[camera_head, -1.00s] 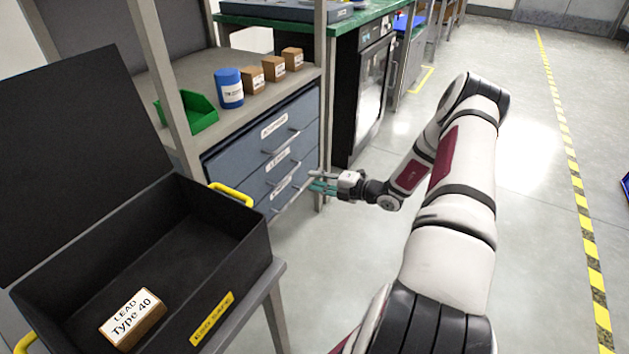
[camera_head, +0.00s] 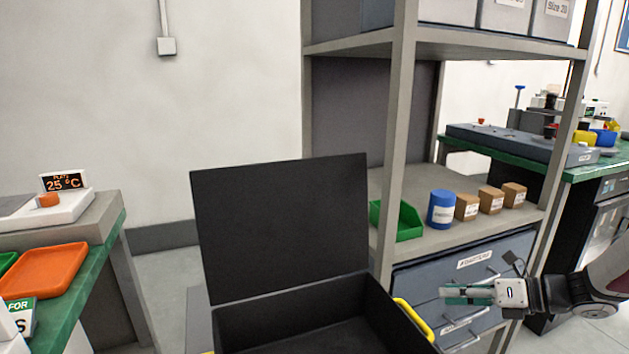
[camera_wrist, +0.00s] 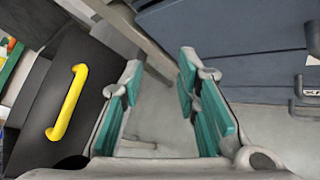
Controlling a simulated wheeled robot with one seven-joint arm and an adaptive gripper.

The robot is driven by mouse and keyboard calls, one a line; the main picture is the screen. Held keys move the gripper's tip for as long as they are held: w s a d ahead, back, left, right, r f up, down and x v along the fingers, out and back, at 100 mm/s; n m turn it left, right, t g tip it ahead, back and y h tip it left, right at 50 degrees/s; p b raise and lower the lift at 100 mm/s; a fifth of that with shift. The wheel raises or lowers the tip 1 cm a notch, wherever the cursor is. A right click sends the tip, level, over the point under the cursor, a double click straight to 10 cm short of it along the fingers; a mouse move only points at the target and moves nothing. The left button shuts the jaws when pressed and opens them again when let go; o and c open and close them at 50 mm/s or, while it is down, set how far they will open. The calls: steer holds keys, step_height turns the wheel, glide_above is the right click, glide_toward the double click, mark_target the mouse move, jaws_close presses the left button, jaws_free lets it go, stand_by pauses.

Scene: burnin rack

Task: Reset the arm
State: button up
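My gripper (camera_head: 448,293) shows at the lower right of the head view, in front of the drawers. It points left, toward the open black case. In the wrist view my gripper (camera_wrist: 160,75) has its two teal-padded fingers spread apart, with only floor and a grey rack leg seen between them. It holds nothing. Only the end of my arm shows at the right edge of the head view.
The black case (camera_head: 225,325) stands open, its yellow handle (camera_head: 413,318) near my fingertips. Blue-grey drawers (camera_head: 430,277) lie behind my gripper. The shelf above holds a green bin (camera_head: 408,226), a blue can (camera_head: 441,209) and brown boxes (camera_head: 467,207). A green-topped table (camera_head: 85,285) stands left.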

steer(key=s+a+r+n+g+h, duration=0.2)
steer(key=s+a+r+n+g, duration=0.2)
steer(key=s+a+r+n, duration=0.35)
steer(key=s+a+r+n+g+h, duration=0.1)
steer(key=s+a+r+n+g, duration=0.35)
steer(key=s+a+n, duration=0.45)
steer(key=s+d+r+n+t+h, duration=0.15)
steer(key=s+n+h, duration=0.25)
steer(key=s+n, duration=0.55)
steer(key=s+d+r+n+h, duration=0.1)
steer(key=s+d+n+h, duration=0.25)
steer(key=s+n, duration=0.65)
steer(key=s+r+m+t+p, duration=0.3)
steer(key=r+p, duration=2.7)
steer(key=r, duration=0.2)
steer(key=shift+r+t+h+p, duration=0.3)
steer(key=shift+t+h+p, duration=0.05)
steer(key=shift+t+p, duration=0.05)
